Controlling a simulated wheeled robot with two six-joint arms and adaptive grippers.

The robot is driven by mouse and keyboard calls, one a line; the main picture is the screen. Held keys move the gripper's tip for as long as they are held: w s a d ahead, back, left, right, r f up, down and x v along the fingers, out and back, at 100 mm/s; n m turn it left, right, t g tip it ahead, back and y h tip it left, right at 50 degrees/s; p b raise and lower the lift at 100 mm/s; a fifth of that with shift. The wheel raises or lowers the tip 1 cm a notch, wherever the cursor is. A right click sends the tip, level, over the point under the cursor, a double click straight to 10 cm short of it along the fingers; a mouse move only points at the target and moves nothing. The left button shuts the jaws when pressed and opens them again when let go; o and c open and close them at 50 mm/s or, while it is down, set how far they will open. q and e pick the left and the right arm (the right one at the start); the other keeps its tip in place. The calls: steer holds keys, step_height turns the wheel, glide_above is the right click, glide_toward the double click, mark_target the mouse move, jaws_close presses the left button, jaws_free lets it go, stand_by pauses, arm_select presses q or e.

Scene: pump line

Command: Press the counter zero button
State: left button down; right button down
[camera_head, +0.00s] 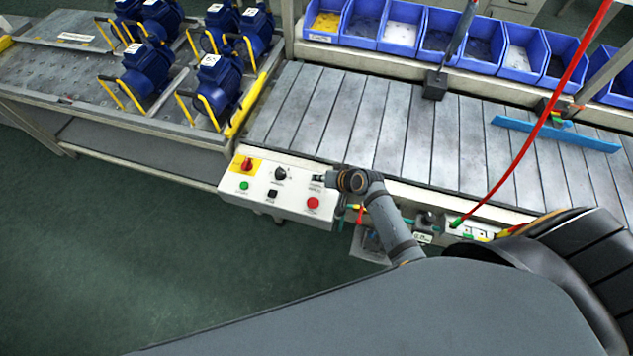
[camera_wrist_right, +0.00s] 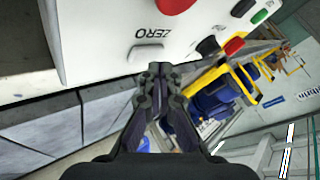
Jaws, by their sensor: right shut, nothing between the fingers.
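The white control panel (camera_head: 264,203) sits at the front edge of the line in the head view, and its face (camera_wrist_right: 105,30) fills the upper left of the right wrist view. There, a small whitish button (camera_wrist_right: 142,52) sits beside the printed word ZERO. Its edge is partly hidden by my fingertips. My right gripper (camera_wrist_right: 160,70) is shut and empty, its tips right by this button. I cannot tell whether they touch it. In the head view my right gripper (camera_head: 320,178) is over the panel's right part and covers the button. My left gripper is not in view.
A red button (camera_head: 313,203), black knob (camera_head: 280,174), black button (camera_head: 272,194), green button (camera_head: 244,185) and red switch (camera_head: 247,164) share the panel. A red hose (camera_head: 545,115) hangs at right. Blue pumps (camera_head: 148,68) stand left, blue bins (camera_head: 400,27) behind.

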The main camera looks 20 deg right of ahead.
mark_target(319, 184)
steer(key=shift+f+b, duration=0.3)
steer(key=shift+f, duration=0.35)
stand_by(0.6)
steer(key=shift+r, duration=0.1)
steer(key=shift+r+p, duration=0.8)
steer(key=shift+p, duration=0.2)
step_height(319, 184, up, 5)
steer(key=p, duration=0.5)
steer(key=shift+r, duration=0.1)
stand_by(0.4)
